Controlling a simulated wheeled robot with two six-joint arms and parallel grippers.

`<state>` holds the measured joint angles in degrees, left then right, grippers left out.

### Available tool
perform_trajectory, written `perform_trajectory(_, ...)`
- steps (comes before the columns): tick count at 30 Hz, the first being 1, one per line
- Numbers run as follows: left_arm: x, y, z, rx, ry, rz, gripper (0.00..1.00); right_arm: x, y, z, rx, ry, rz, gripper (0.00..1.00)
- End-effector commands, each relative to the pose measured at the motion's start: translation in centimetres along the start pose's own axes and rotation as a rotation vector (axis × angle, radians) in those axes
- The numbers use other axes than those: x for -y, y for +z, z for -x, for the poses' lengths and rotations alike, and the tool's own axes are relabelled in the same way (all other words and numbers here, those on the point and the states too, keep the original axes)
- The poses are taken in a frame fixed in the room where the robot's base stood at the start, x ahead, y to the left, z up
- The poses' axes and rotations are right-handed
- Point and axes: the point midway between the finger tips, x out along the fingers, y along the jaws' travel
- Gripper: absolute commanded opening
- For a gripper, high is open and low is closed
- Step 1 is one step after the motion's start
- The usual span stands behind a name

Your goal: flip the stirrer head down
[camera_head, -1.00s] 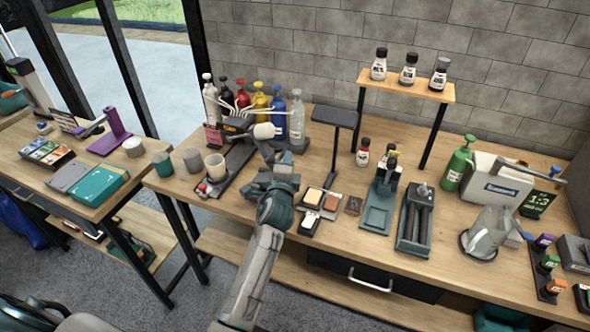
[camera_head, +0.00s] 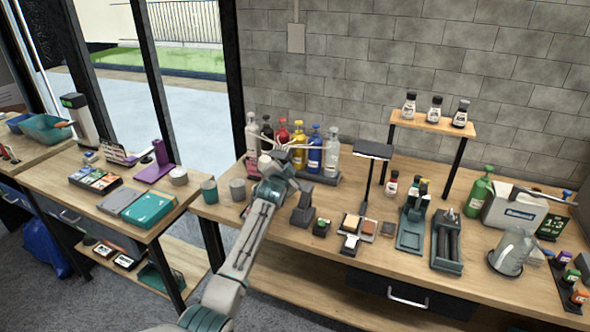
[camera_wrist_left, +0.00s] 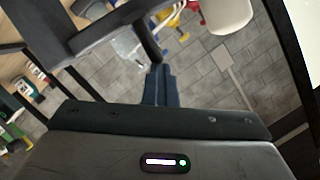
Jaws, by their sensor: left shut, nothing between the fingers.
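The stirrer's dark base and post (camera_head: 302,208) stand on the workbench, just right of my left arm in the head view. Thin white wires (camera_head: 312,146) spread out in front of the bottles, level with my left gripper (camera_head: 268,162). My left gripper is shut and empty, held above the bench over the left part of the stirrer; its arm hides much of it. In the left wrist view my left gripper's fingers (camera_wrist_left: 160,84) are together with nothing between them. A dark bar (camera_wrist_left: 120,22) crosses above them; I cannot tell which part it is. My right gripper is not in view.
Several colored pump bottles (camera_head: 299,142) stand behind my gripper. A grey cup (camera_head: 237,189) and a green cup (camera_head: 209,191) stand to the left. A dark lamp-like stand (camera_head: 374,149) rises to the right, beside small blocks (camera_head: 351,224).

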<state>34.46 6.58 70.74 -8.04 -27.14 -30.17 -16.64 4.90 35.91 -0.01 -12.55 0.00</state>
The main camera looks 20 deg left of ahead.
Motion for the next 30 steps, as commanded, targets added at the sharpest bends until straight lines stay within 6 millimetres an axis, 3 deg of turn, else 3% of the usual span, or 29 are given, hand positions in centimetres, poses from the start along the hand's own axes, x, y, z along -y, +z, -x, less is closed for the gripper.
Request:
perform_trajectory(10, 1.1, 2.6, -0.7, 0.003, 0.022, 0.071, 0.0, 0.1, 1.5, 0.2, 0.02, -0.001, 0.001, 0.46)
perform_trajectory(19, 1.3, 3.2, -0.8, 0.002, 0.021, 0.07, 0.0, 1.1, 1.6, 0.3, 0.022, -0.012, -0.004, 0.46)
perform_trajectory(30, 1.3, 3.3, -0.8, 0.004, 0.021, 0.068, 0.0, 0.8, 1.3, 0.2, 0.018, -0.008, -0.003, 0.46)
